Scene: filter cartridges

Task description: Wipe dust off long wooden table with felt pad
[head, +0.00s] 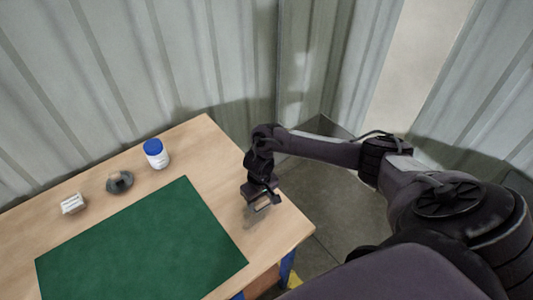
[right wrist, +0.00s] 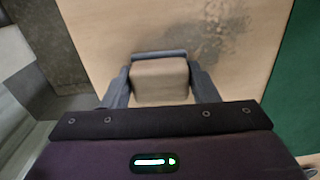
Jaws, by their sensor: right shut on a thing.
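The wooden table (head: 207,160) runs from the lower left to a corner near my right arm. My right gripper (head: 262,202) is low over its right end, fingers pointing down. In the right wrist view, the gripper (right wrist: 160,82) is shut on the felt pad (right wrist: 160,80), a beige block with a grey-blue strip along its far edge. Whether the pad touches the table I cannot tell. A speckled grey dust patch (right wrist: 207,35) lies on the wood just beyond the pad; in the head view it is a faint grey smudge (head: 250,219) beside the gripper. My left gripper is not in view.
A green mat (head: 140,245) covers the table's middle, left of the gripper. A white jar with a blue lid (head: 155,153), a dark round object (head: 119,182) and a small white item (head: 73,203) stand behind it. Corrugated walls (head: 150,60) rise behind the table.

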